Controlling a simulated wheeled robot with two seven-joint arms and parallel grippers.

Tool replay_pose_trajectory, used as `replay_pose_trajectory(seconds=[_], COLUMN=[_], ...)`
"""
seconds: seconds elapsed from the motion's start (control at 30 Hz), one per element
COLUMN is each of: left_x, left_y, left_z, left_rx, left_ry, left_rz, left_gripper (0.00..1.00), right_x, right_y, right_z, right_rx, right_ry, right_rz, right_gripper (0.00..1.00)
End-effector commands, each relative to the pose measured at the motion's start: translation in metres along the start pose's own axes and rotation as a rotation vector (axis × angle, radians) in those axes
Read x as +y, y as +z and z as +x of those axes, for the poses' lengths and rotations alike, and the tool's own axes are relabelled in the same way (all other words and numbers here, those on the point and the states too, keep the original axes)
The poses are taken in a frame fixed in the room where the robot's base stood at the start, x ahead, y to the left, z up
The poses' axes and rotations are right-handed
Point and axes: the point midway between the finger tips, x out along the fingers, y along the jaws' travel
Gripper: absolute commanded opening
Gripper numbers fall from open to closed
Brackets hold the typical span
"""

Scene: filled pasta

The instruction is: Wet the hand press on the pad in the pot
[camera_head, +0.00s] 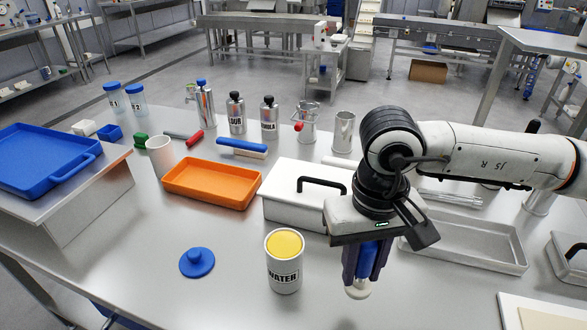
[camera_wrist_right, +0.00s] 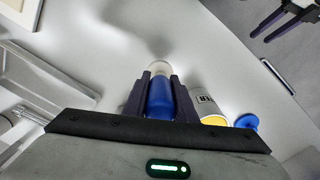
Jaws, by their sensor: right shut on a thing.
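The white pot labelled WATER (camera_head: 284,275) stands upright and open on the steel table, with a yellow pad (camera_head: 285,244) inside its mouth. My right gripper (camera_head: 367,262) is shut on the blue handle of the hand press (camera_head: 358,290). The press hangs with its pale round end down, to the right of the pot and apart from it. In the right wrist view the press (camera_wrist_right: 160,98) sits between the fingers, with the pot (camera_wrist_right: 208,103) beside it. My left gripper (camera_wrist_right: 283,18) shows only there, at the top right corner, fingers apart and empty.
A blue knobbed lid (camera_head: 197,262) lies left of the pot. Behind stand an orange tray (camera_head: 212,184) and a white box with a black handle (camera_head: 290,210). A metal tray (camera_head: 470,245) lies to the right. The table front is clear around the pot.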

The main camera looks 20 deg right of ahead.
Motion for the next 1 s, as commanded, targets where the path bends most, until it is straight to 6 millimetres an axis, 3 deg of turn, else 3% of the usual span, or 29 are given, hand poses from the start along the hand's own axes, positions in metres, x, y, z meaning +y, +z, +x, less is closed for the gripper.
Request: replay_pose_trajectory(seconds=[0.1, 0.17, 0.47, 0.77, 1.0], left_x=[-0.002, -0.002, 0.002, 0.001, 0.0], left_y=[-0.015, -0.016, 0.017, 0.011, -0.001], left_z=[0.001, 0.001, -0.005, -0.004, -0.002], left_rx=[0.028, 0.028, -0.032, -0.022, -0.001], left_ry=[-0.003, -0.003, 0.001, 0.001, 0.0], left_rz=[0.003, 0.003, -0.006, -0.004, -0.002], left_gripper=[0.42, 0.42, 0.42, 0.42, 0.42], right_x=[-0.013, -0.021, -0.053, -0.076, -0.085], right_y=[-0.004, -0.008, -0.026, -0.039, -0.05], right_z=[-0.007, -0.012, -0.041, -0.067, -0.088], right_rx=[-0.004, -0.012, -0.131, -0.404, -0.685], right_ry=[0.033, 0.057, 0.192, 0.245, 0.16], right_rz=[0.203, 0.35, 1.238, 2.136, 2.787], right_gripper=[0.02, 0.02, 0.02, 0.02, 0.02])
